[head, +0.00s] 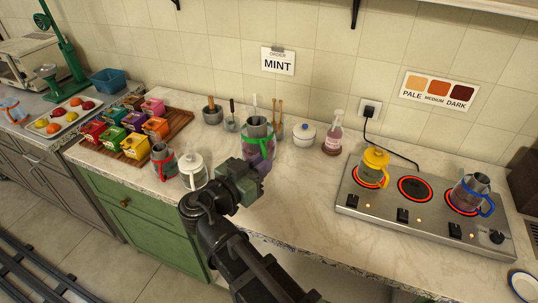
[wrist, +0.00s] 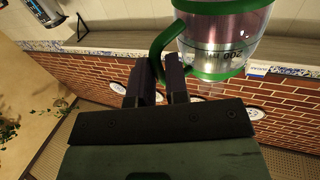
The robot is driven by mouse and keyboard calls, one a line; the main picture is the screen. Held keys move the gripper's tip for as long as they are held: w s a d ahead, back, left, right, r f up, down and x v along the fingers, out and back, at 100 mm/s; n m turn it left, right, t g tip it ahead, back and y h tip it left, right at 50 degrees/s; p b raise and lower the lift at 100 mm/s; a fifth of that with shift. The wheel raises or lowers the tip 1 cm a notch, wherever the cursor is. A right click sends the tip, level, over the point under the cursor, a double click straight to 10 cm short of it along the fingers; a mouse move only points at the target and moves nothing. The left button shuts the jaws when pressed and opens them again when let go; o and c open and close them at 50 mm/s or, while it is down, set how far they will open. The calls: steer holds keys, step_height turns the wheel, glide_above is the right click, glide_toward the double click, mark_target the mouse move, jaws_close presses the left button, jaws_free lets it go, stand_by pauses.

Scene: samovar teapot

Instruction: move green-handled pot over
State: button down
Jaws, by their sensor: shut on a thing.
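The green-handled pot (head: 258,133) is a clear pot with green bands and a grey top, at the middle of the counter in the head view. It looks upright there, with its lower part partly hidden by my gripper. In the wrist view the pot (wrist: 222,62) fills the upper right, with a green handle (wrist: 161,42) on its left side. My gripper (head: 261,163) is shut on that handle; its two dark fingers (wrist: 160,75) sit around the handle's lower part. I cannot tell whether the pot's base touches the counter.
A hot plate (head: 400,218) stands at right: yellow-lidded pot (head: 374,165) on the left burner, blue-handled pot (head: 470,195) on the right, glowing middle burner (head: 414,189) empty. Red-handled (head: 163,162) and white-lidded (head: 192,172) pots stand left. Behind are a sugar bowl (head: 304,134) and bottle (head: 333,137).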

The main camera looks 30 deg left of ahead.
steer(key=shift+f, duration=0.1)
stand_by(0.3)
stand_by(0.3)
step_height(320, 180, down, 20)
steer(key=b, duration=2)
steer(key=shift+f, duration=0.1)
steer(key=shift+r, duration=0.25)
steer(key=shift+f, duration=0.25)
steer(key=c, duration=1.1)
jaws_free()
steer(key=shift+r, duration=0.1)
